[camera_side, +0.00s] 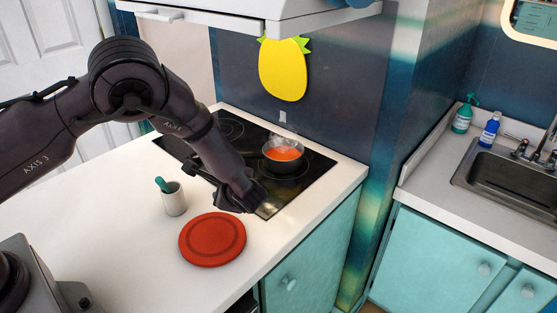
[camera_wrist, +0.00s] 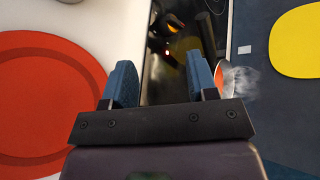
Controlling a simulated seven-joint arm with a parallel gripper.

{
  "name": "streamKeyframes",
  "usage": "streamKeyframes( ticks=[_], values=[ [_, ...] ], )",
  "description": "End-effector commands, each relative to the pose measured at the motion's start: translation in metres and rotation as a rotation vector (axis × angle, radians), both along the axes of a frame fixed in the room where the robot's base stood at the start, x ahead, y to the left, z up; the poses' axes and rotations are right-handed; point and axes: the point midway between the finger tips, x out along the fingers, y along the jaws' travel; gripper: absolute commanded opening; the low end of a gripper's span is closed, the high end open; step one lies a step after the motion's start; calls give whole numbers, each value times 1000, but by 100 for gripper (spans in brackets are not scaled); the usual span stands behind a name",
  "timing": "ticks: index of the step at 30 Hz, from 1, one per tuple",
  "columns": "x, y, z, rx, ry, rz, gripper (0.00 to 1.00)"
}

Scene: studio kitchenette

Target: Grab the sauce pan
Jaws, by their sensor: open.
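My gripper (camera_side: 240,196) is open and empty above the cooktop's front edge, to the left of the pan and nearer the camera in the side view. In the wrist view, my gripper (camera_wrist: 160,82) has its two blue fingers spread over the cooktop. A slice of the sauce pan (camera_wrist: 219,72) with steam shows beyond the right finger, which hides part of it.
A red plate (camera_side: 212,239) lies on the white counter (camera_side: 120,240) below my gripper. A white cup (camera_side: 174,203) with a green utensil stands left of it. A yellow pineapple-shaped board (camera_side: 283,72) hangs on the wall behind the cooktop. A range hood overhangs above.

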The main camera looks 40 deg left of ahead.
Motion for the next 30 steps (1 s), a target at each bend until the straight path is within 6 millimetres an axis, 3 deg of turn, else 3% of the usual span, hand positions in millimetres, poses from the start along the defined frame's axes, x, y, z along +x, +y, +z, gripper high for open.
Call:
streamKeyframes(
  ticks=[1,4,8,11,24,30],
  values=[
    [12,-3,-14,43,-17,-64,53],
    [40,-11,-25,96,-92,-183,53],
    [73,-24,-10,103,-215,-275,53],
    [81,-28,-6,91,-271,-299,53],
    [121,21,-26,74,-293,-279,53],
    [129,31,-29,75,-292,-281,53]
  ],
)
